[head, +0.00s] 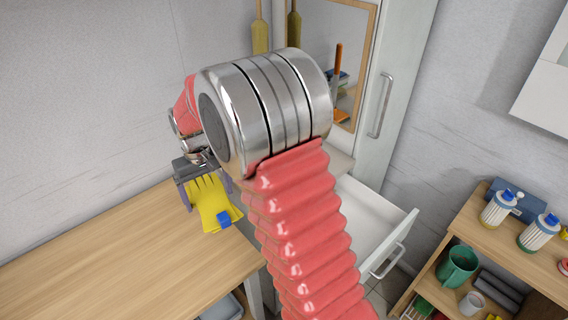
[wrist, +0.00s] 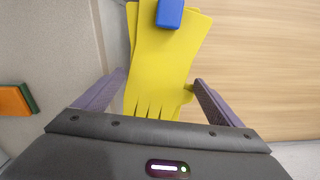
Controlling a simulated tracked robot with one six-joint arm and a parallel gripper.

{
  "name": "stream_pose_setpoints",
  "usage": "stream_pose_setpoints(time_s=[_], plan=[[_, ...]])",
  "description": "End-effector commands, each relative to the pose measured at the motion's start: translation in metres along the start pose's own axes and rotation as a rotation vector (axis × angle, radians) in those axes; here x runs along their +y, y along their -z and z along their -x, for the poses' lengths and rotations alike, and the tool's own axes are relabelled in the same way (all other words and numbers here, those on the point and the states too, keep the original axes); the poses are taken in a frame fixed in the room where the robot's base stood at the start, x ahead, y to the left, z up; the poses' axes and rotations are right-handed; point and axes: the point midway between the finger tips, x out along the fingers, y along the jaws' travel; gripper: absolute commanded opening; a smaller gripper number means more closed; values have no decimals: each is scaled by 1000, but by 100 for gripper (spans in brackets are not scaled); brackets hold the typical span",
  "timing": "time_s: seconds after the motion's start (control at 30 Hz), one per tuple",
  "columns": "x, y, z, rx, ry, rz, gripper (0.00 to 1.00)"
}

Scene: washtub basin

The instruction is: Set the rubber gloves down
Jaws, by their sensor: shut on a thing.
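The yellow rubber gloves (head: 208,197) hang from my gripper (head: 203,184), with a blue clip (head: 223,219) at their cuff end. In the head view they appear over the back right part of the wooden worktop (head: 120,262); I cannot tell whether they touch it. In the wrist view the gloves (wrist: 160,60) lie between the two purple fingers of my gripper (wrist: 160,80), finger ends toward the palm. The blue clip (wrist: 169,13) is at the top edge there. My gripper is shut on the gloves. My arm hides part of the head view.
An open white drawer (head: 375,225) sticks out right of the worktop, below a tall cabinet with a mirror. A wooden shelf unit (head: 510,250) with bottles and a green mug (head: 457,266) stands at the right. The visible worktop at the left is clear.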

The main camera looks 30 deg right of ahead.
Motion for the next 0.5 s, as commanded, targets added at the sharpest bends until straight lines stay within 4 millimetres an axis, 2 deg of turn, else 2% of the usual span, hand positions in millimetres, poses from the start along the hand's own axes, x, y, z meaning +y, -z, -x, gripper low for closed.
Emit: stream_pose_setpoints(time_s=[0.17, 0.27, 0.37, 0.5], plan=[[2, 0, 1, 1, 0, -10, 66], [11, 1, 3, 1, 0, -54, 66], [30, 3, 9, 2, 0, -154, 66], [72, 3, 22, 3, 0, -381, 66]])
